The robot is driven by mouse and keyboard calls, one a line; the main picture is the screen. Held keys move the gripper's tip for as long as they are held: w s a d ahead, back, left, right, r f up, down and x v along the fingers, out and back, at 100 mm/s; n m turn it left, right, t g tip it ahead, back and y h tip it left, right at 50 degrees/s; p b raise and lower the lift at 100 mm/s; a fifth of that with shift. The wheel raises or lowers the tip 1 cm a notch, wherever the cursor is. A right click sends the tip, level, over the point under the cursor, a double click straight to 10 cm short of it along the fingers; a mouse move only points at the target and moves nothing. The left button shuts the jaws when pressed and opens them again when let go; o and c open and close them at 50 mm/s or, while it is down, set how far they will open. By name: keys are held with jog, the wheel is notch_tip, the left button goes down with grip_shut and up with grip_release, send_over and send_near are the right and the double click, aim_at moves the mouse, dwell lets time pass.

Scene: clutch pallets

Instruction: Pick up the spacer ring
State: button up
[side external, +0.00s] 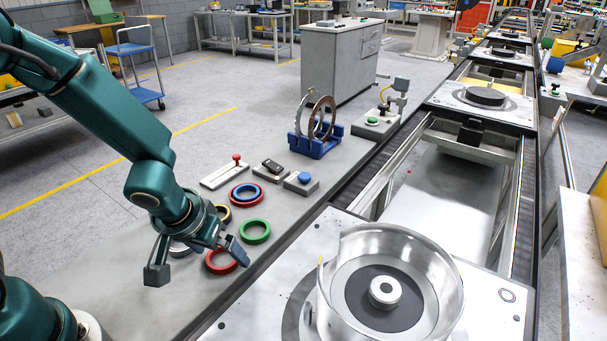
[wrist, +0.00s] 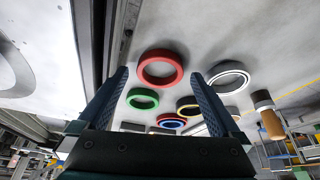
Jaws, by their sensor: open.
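Several coloured rings lie flat on the grey bench; the frames do not mark which is the spacer ring. A red ring (side external: 212,268) lies below my gripper (side external: 197,263), partly hidden by a finger; in the wrist view the red ring (wrist: 142,73) shows between the open fingers, beyond their tips. A green ring (side external: 255,240) lies to its right. A silver-white ring (wrist: 229,67) shows in the wrist view, mostly hidden by my arm in the side view. A yellow-and-black ring (wrist: 180,105) and a red ring with a blue one inside (side external: 246,187) lie farther off. My gripper is open and empty.
A blue stand (side external: 318,149) holds upright metal rings farther along the bench. A red-knobbed plate (side external: 222,174) and a blue-button box (side external: 301,186) stand near the rings. A conveyor with a metal housing (side external: 440,285) on a pallet runs along the right.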

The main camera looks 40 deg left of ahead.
jog(key=shift+f, duration=0.15)
jog(key=c, duration=1.3)
jog(key=shift+o, duration=0.2)
